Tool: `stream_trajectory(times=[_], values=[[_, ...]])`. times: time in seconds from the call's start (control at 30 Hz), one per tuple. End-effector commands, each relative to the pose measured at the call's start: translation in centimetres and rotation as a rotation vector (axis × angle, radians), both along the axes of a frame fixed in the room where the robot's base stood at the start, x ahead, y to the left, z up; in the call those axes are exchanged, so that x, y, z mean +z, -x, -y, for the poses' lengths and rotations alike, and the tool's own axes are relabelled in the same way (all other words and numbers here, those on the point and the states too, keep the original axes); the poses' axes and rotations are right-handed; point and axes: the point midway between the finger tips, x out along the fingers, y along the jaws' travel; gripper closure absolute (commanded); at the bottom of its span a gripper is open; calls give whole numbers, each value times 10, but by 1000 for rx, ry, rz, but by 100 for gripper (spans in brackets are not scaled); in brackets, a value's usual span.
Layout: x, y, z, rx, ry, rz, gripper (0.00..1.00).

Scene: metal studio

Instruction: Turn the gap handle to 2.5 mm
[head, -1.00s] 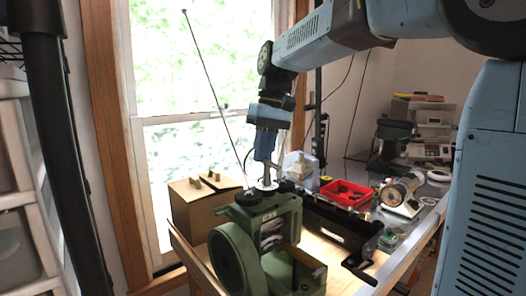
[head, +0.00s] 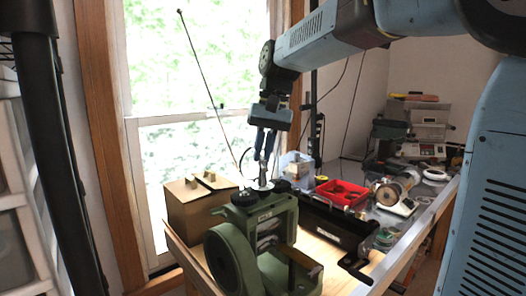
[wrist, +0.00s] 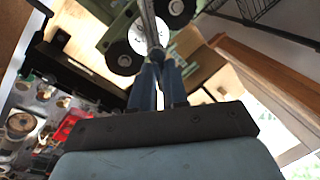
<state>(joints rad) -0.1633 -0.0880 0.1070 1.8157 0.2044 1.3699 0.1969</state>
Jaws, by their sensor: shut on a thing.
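The green rolling mill (head: 233,258) stands on the bench, with a large round wheel at its left side. On its top is the gap handle (wrist: 147,18), a bare metal bar over a pale round dial (wrist: 178,40). Two black round knobs flank the dial; one knob (wrist: 125,59) shows clearly in the wrist view. My gripper (head: 263,180) points down over the mill's top, and its blue fingers (wrist: 160,66) are closed on the gap handle near the bar's end. The dial's marks are too small to read, and the fingers partly cover the handle.
A cardboard box (head: 196,208) stands just left of the mill. A red tray (head: 342,193) and a black long tool with a crank (head: 338,228) lie to the right. A spool (head: 388,193) and other bench tools stand further right. The window is behind.

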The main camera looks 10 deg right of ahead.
Motion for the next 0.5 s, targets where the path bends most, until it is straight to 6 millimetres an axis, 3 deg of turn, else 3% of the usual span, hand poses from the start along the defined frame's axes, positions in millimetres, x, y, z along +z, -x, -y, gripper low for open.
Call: stream_trajectory(times=[0.2,0.23,0.5], values=[[-3,2,1,2,5,-12,100],[-3,2,1,2,4,-12,83],[-1,1,0,2,2,-6,59]])
